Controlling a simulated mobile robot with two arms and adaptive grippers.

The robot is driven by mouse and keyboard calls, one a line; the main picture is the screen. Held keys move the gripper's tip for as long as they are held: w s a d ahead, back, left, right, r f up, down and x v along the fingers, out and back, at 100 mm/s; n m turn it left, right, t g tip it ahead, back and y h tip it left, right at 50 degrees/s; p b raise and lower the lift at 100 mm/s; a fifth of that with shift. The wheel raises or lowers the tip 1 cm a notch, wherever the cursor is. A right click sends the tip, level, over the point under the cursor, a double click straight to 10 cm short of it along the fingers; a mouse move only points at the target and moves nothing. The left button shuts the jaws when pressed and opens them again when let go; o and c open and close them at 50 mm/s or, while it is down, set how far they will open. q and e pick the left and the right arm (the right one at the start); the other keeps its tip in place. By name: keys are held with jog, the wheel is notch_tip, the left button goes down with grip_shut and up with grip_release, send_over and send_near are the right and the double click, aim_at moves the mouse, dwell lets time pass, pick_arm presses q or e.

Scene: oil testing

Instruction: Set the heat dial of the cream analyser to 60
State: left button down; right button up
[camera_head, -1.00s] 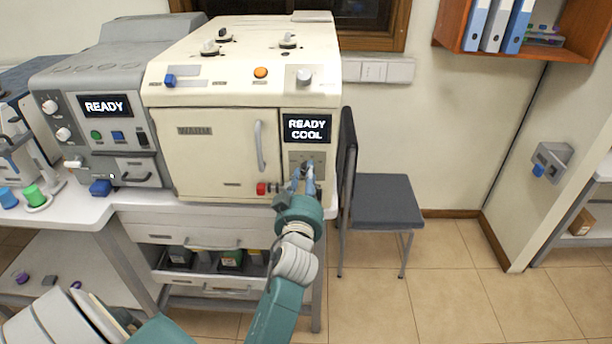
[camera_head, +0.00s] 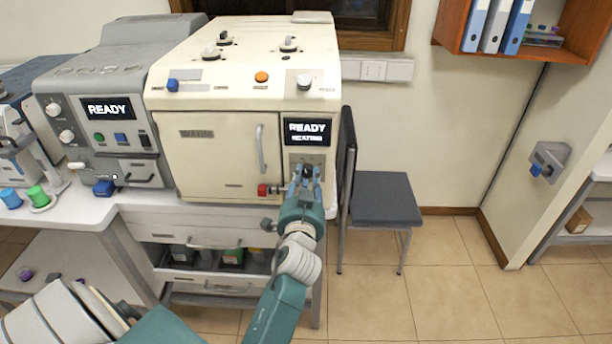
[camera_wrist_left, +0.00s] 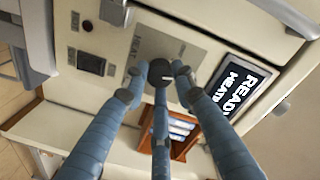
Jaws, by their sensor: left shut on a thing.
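The cream analyser (camera_head: 220,150) stands on the white bench, with a closed door on its front. Its small screen (camera_head: 307,132) reads READY and HEATING, and it also shows in the left wrist view (camera_wrist_left: 243,88). My left gripper (camera_head: 305,178) is at the panel below that screen. In the left wrist view its fingers (camera_wrist_left: 160,78) are closed around a dark round dial (camera_wrist_left: 160,72) with a pale mark. The dial's scale is too small to read and partly hidden by the fingers. My right gripper is not in view.
A grey machine (camera_head: 105,115) with a READY screen stands left of the analyser. A red knob (camera_head: 263,190) sits just left of my left gripper. A grey chair (camera_head: 385,198) stands to the right, with open floor beyond it.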

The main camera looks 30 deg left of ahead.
aim_at(310, 136)
pick_arm(q)
jog(key=m, duration=0.1)
jog(key=r+m+p, duration=0.1)
jog(key=m, duration=0.1)
jog(key=shift+w+r+m, duration=0.15)
jog(key=shift+m, duration=0.15)
jog(key=shift+d+m+p, duration=0.1)
jog(key=shift+m+p, duration=0.25)
jog(key=shift+m, duration=1.55)
jog(key=c, duration=1.5)
grip_release()
jog(key=shift+c, duration=0.2)
jog(key=shift+o, duration=0.8)
jog(key=shift+w+f, duration=0.15)
jog(key=shift+f, duration=0.35)
jog(key=shift+r, duration=0.4)
notch_tip(310, 136, up, 9)
jog(key=shift+d+r, duration=0.1)
jog(key=shift+r, duration=0.05)
